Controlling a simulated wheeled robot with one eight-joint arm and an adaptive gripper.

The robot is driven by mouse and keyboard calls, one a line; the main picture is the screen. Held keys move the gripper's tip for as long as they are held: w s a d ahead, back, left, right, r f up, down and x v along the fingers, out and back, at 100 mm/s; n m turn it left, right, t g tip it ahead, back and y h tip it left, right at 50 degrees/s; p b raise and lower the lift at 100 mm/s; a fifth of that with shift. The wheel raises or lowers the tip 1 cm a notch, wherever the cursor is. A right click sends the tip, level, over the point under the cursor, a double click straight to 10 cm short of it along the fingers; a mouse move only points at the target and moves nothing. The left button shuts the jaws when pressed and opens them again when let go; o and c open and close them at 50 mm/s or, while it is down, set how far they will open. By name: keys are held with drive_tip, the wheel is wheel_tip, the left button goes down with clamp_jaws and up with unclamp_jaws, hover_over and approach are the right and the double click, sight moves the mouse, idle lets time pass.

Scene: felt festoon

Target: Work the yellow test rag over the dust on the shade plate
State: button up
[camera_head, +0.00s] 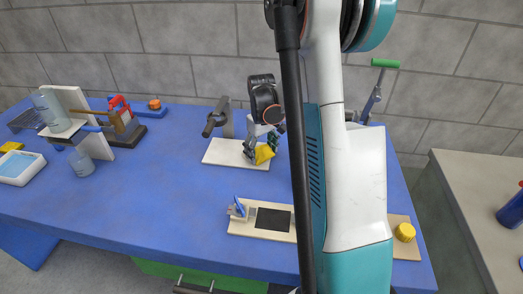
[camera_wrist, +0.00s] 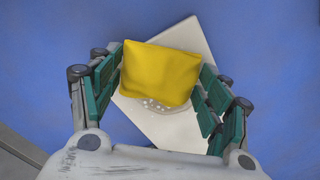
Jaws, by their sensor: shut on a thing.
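The yellow test rag (camera_wrist: 160,75) is held between the green-padded fingers of my gripper (camera_wrist: 158,90). In the head view the rag (camera_head: 264,154) shows under my gripper (camera_head: 258,146), over a white plate (camera_head: 218,153). I take this for the shade plate. In the wrist view the plate (camera_wrist: 188,35) lies turned at an angle on the blue table. Pale specks of dust (camera_wrist: 158,105) show on it just below the rag's lower edge. The rag hides the middle of the plate. I cannot tell whether the rag touches it.
A dark clamp-like fixture (camera_head: 219,118) stands behind the plate. A pale board with a black pad (camera_head: 272,219) lies in front. Blue table (camera_head: 150,190) is clear between.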

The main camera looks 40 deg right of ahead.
drive_tip(key=shift+d, duration=0.1)
idle(0.3)
drive_tip(key=shift+w+d, duration=0.35)
drive_tip(key=shift+w, duration=0.05)
drive_tip(key=shift+s+a+r, duration=0.1)
drive_tip(key=shift+s+a, duration=0.7)
drive_tip(key=shift+a, duration=0.1)
drive_tip(key=shift+w+d, duration=0.8)
drive_tip(key=shift+d, duration=0.1)
drive_tip(key=shift+s+a, duration=0.8)
drive_tip(key=shift+a, duration=0.1)
drive_tip(key=shift+w+d+f+b, duration=0.2)
drive_tip(key=shift+w+d+b, duration=0.15)
drive_tip(key=shift+w+d, duration=0.45)
drive_tip(key=shift+s+a, duration=0.4)
drive_tip(key=shift+s, duration=0.05)
drive_tip(key=shift+w, duration=0.1)
